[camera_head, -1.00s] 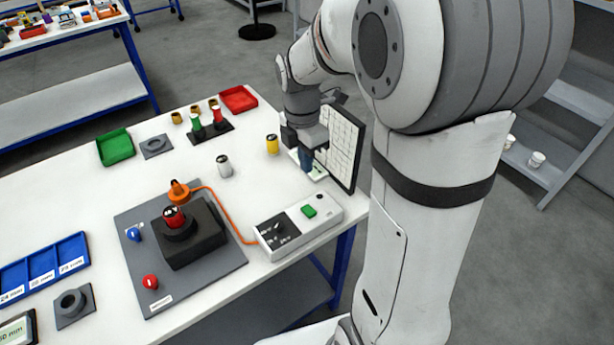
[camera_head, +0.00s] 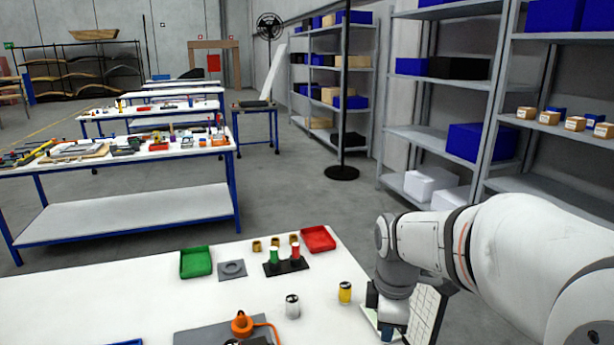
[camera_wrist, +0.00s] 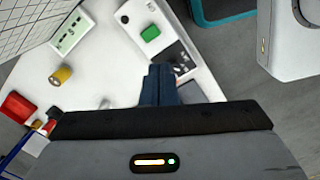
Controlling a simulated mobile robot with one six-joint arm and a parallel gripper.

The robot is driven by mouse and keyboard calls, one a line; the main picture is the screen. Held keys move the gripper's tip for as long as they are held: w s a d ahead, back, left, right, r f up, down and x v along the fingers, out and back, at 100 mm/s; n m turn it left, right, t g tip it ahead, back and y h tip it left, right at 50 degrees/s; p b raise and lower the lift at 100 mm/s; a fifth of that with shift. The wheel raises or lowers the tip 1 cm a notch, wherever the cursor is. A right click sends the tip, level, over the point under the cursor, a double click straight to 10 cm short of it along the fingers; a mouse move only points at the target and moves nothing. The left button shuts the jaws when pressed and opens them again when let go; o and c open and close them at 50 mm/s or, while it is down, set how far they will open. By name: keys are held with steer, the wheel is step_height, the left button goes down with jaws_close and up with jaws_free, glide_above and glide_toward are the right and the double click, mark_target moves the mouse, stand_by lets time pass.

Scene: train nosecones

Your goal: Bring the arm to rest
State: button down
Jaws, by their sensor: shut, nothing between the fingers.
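My gripper (camera_head: 388,334) is at the right end of the white worktable, low in the head view, beside the white gridded board. In the wrist view its two dark blue fingers (camera_wrist: 160,72) are together with nothing between them. They point over the table near a white control box (camera_wrist: 135,18) with a green button. My arm reaches in from the right of the head view, bent at the wrist.
A yellow cylinder (camera_head: 345,292) and a grey one (camera_head: 292,306) stand left of my gripper. The gridded board (camera_head: 428,312) stands close on its right. Red (camera_head: 318,239) and green (camera_head: 196,262) trays lie farther back. Shelves (camera_head: 440,135) stand behind. Open floor lies between the tables.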

steer(key=s+r+m+t, duration=0.2)
steer(key=s+m, duration=0.8)
steer(key=m, duration=0.5)
steer(key=shift+s+a+t, duration=0.2)
steer(key=shift+s+t, duration=0.1)
steer(key=shift+t, duration=0.1)
